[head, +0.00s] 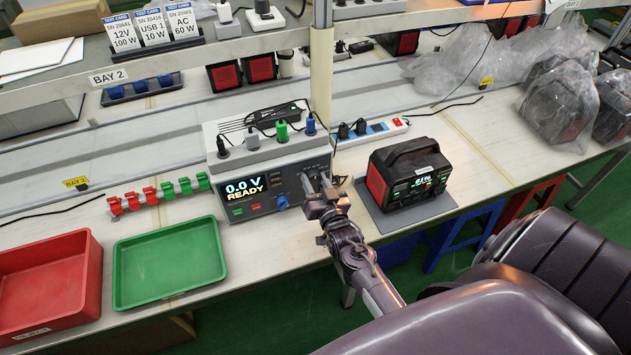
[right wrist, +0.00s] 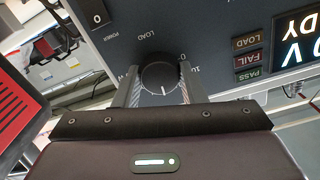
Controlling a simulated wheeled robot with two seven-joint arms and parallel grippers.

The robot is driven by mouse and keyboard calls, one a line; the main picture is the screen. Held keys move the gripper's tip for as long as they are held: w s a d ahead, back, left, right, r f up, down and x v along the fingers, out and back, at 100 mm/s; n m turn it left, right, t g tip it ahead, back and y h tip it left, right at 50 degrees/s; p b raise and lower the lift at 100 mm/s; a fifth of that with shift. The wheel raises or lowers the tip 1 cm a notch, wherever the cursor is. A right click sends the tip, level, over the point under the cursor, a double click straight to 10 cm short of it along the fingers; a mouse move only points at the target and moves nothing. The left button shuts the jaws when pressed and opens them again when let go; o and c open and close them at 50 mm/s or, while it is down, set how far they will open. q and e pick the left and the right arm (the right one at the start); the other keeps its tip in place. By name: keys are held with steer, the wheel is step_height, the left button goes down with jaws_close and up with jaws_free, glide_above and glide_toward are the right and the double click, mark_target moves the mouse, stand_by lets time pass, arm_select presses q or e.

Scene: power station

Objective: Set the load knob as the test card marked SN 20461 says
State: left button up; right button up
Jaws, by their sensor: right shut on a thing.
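The tester (head: 262,170) stands on the bench with its screen (head: 245,188) reading "0.0 V READY". My right gripper (head: 318,186) is at the right of its front panel. In the right wrist view its fingers are shut on the black load knob (right wrist: 160,74), one on each side. The knob's white line points down in that view; a "0" is printed beside it. Three test cards stand on the shelf: 12V 100W (head: 123,31), USB 1 10W (head: 153,27) and AC 60W (head: 183,22). The AC card's small number looks like SN 20461. My left gripper is out of view.
A power station (head: 408,176) with a lit display sits on a grey mat (head: 440,207) right of my right gripper. A green tray (head: 170,262) and a red bin (head: 45,285) are at the left.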

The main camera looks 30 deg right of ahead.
steer(key=shift+m, duration=1.3)
steer(key=shift+f, duration=0.1)
steer(key=o, duration=1)
steer(key=shift+s+a, duration=0.1)
steer(key=shift+s, duration=0.4)
steer(key=b+v, duration=0.1)
steer(key=v, duration=0.5)
steer(key=shift+s, duration=0.4)
